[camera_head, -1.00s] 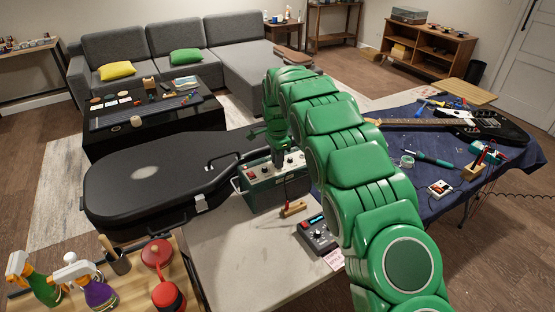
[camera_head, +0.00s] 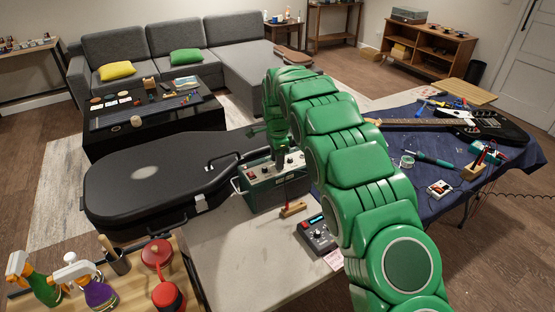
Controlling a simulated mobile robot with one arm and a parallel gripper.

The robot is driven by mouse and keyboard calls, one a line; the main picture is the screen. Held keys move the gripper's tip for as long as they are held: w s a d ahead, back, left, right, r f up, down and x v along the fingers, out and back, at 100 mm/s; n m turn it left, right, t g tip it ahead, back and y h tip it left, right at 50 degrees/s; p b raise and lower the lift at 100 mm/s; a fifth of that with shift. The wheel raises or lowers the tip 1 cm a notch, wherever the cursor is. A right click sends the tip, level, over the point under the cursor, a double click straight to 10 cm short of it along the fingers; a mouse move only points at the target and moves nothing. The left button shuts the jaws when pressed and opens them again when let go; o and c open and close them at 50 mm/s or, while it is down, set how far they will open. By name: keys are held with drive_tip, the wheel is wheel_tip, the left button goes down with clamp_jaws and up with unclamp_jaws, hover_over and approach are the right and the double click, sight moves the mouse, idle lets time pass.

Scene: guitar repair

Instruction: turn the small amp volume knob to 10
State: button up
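The small amp (camera_head: 268,190) is a green box with a pale control panel on top, standing at the back of the grey table. A few small knobs show on its panel, among them a knob (camera_head: 265,174) left of my gripper. My gripper (camera_head: 280,165) points down at the panel from above, at the end of my green arm. Its fingertips are small and dark here and seem to be at or just above the panel. I cannot tell whether they touch a knob, or which way any knob points.
A black guitar case (camera_head: 150,185) lies close on the left. A blue-covered table (camera_head: 430,205) stands right.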

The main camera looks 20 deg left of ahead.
idle(0.3)
wheel_tip(320, 180, up, 8)
drive_tip(key=shift+f, duration=0.15)
idle(0.3)
drive_tip(key=shift+d, duration=0.15)
drive_tip(key=s+d+r+n, duration=0.2)
drive_tip(key=s+d+r, duration=0.3)
drive_tip(key=d, duration=0.4)
drive_tip(key=s+d+r+n, duration=0.1)
drive_tip(key=s+d+r, duration=0.3)
drive_tip(key=s+d, duration=0.45)
drive_tip(key=s+d+r+n, duration=0.2)
drive_tip(key=s+d+r, duration=0.3)
drive_tip(key=d, duration=0.4)
drive_tip(key=s+d+f+n, duration=0.1)
drive_tip(key=s+d+n, duration=0.1)
drive_tip(key=s, duration=0.8)
drive_tip(key=s+d+f+n+g, duration=0.1)
drive_tip(key=s+d, duration=0.3)
drive_tip(key=s, duration=0.7)
drive_tip(key=s+d+f+n, duration=0.3)
drive_tip(key=s+d, duration=0.1)
drive_tip(key=s, duration=0.7)
drive_tip(key=shift+s+g, duration=0.2)
drive_tip(key=shift+g, duration=0.2)
